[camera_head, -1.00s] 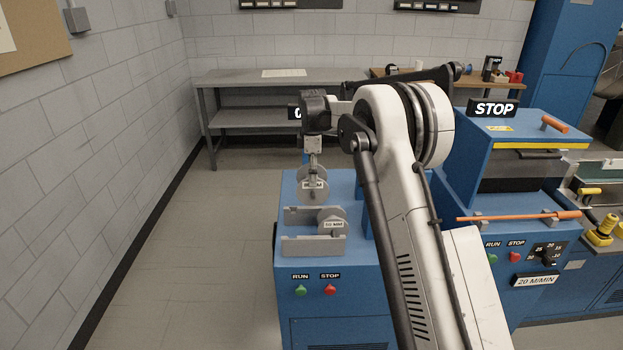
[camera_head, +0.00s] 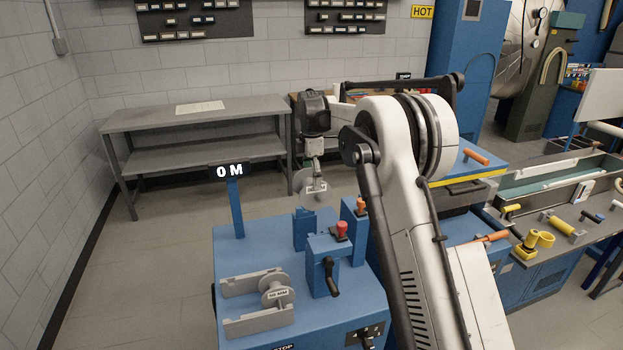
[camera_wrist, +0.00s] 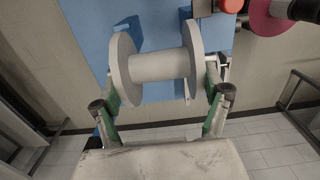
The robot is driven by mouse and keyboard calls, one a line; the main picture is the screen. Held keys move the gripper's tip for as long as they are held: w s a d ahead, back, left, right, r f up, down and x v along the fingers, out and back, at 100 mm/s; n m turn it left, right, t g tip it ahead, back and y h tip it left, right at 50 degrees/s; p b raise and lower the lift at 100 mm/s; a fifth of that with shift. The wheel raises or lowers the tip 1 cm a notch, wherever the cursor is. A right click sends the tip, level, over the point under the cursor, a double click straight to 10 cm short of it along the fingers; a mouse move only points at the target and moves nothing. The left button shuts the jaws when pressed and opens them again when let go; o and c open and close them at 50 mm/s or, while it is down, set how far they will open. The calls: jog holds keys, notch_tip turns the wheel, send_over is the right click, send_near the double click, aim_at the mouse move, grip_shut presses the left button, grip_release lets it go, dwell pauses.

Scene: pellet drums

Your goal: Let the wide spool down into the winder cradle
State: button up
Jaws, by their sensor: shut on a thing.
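The wide spool (camera_wrist: 158,66) is pale grey, with a round flange at each end of a plain core. My gripper (camera_head: 314,167) is shut on it. In the wrist view its green-padded fingers (camera_wrist: 163,85) sit at the two flanges. The spool hangs in the air in the head view (camera_head: 313,190), beyond and to the right of the cradle. The winder cradle (camera_head: 256,323) is a grey open holder with two side walls on the blue winder's top. A grey disc labelled 50 MM (camera_head: 277,291) stands at its right end. The cradle is not identifiable in the wrist view.
A post with a 0 M display (camera_head: 230,171) rises from the winder (camera_head: 235,245) behind the cradle. A blue block with a red knob and black handle (camera_head: 328,262) stands right of the cradle, near the spool. A grey bench (camera_head: 150,123) is behind.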

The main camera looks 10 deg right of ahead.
dwell(0.4)
jog(key=shift+f+b, duration=2.05)
jog(key=shift+f, duration=0.85)
jog(key=shift+b, duration=0.55)
notch_tip(320, 180, down, 8)
jog(key=b, duration=0.5)
dwell(2.9)
jog(key=o, duration=1.4)
jog(key=shift+c, duration=0.2)
